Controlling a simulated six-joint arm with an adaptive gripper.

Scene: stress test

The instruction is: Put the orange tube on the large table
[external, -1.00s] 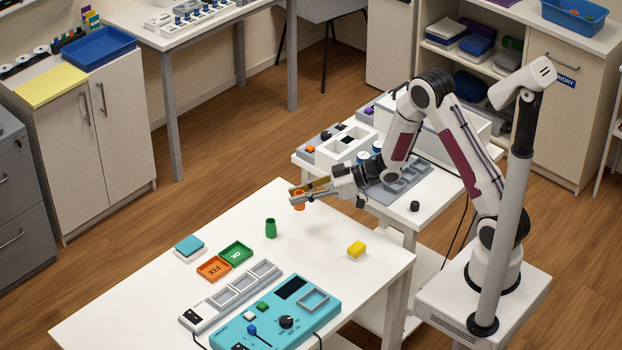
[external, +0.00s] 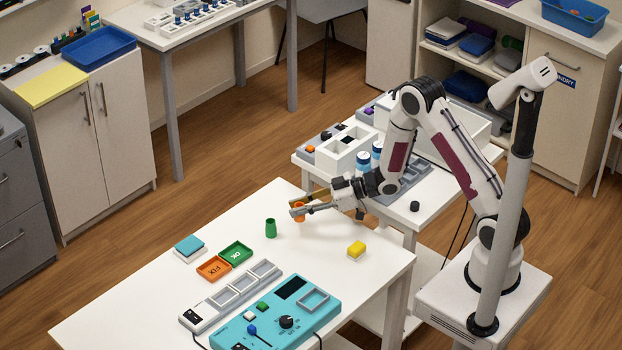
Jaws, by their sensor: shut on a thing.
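The orange tube (external: 299,212) is between the fingers of my gripper (external: 299,208), which is shut on it. The tube is upright and low over the back right part of the large white table (external: 150,308). I cannot tell whether its bottom touches the table top. The fingers hide part of the tube.
Orange and green trays (external: 236,252), a grey rack (external: 232,294) and a teal panel (external: 276,314) fill the middle and front. A side table (external: 425,212) adjoins at the back right. The table's left part is clear.

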